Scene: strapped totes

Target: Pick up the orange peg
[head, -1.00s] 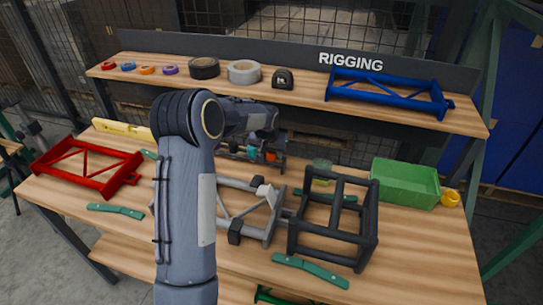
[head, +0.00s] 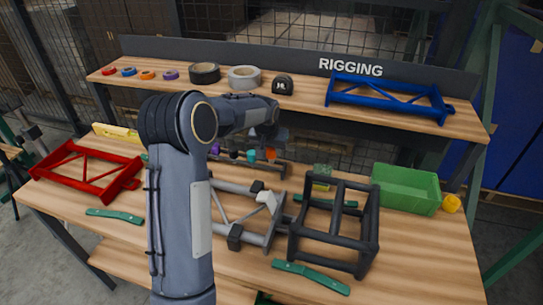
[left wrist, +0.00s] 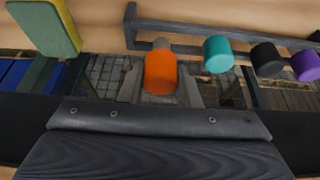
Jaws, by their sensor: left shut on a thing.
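The orange peg (head: 270,154) is at the right end of a row of pegs at the back of the bench. My left gripper (head: 268,140) is shut on it from above. In the left wrist view the orange peg (left wrist: 160,72) sits between the two fingers of the left gripper (left wrist: 162,85). A teal peg (left wrist: 218,54), a black peg (left wrist: 266,58) and a purple peg (left wrist: 305,66) stand beside it, apart from the fingers. I cannot tell whether the orange peg is clear of the dark rack (left wrist: 205,28). My right gripper is not in view.
A black cube frame (head: 372,225) and a grey frame (head: 272,232) stand in front. A green bin (head: 405,190) is at right, a red frame (head: 85,175) at left. The shelf (head: 310,100) with tape rolls and a blue frame is behind. A yellow-green block (left wrist: 45,25) is near the gripper.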

